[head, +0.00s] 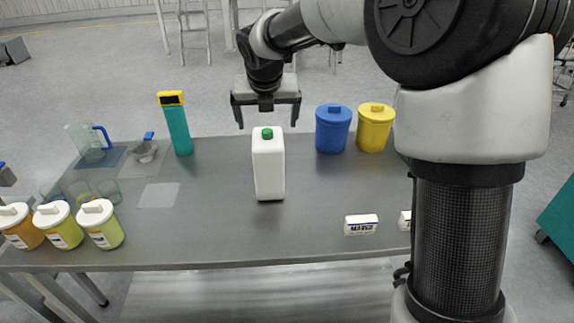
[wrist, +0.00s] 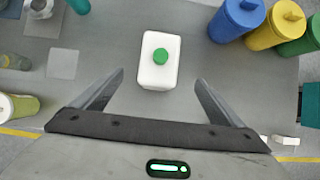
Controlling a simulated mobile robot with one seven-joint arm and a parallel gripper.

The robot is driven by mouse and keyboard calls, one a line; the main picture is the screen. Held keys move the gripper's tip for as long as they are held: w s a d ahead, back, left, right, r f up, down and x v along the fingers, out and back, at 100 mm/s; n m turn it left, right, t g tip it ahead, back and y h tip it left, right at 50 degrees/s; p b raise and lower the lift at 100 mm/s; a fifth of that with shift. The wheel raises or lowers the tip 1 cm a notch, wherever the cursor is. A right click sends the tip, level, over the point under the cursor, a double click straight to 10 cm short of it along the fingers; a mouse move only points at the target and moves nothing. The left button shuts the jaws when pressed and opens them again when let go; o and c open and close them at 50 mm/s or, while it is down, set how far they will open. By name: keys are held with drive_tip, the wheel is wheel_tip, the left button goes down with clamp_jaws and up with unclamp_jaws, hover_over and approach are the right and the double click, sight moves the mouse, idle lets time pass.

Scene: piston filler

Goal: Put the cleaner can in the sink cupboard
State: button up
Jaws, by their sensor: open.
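A white rectangular can with a green cap (head: 269,170), which looks like the cleaner can, stands upright on the grey table. It also shows in the wrist view (wrist: 158,75), seen from above, just past my fingertips. My gripper (head: 267,126) is open and empty, with its fingers pointing down above the can's top in the head view. In the wrist view my gripper's (wrist: 160,80) two fingers are spread wider than the can. I cannot tell the exact height gap between fingers and cap. No sink cupboard shows in either view.
A blue canister (head: 332,129) and a yellow canister (head: 375,128) stand right of the can. A teal bottle with a yellow top (head: 177,125) stands at the back left. Several lidded jars (head: 101,223) line the left front. A small white block (head: 361,225) lies at front right.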

sight(267, 139)
drive_tip(key=b+x, duration=0.1)
drive_tip(key=x, duration=0.9)
drive_tip(key=shift+w+a+f, duration=0.15)
drive_tip(key=shift+f, duration=0.05)
drive_tip(key=x, duration=0.4)
drive_tip(key=w+x, duration=0.1)
drive_tip(key=x, duration=0.1)
drive_tip(key=shift+r, duration=0.2)
drive_tip(key=c, duration=2.1)
drive_tip(key=shift+r, duration=0.2)
drive_tip(key=shift+c, duration=0.3)
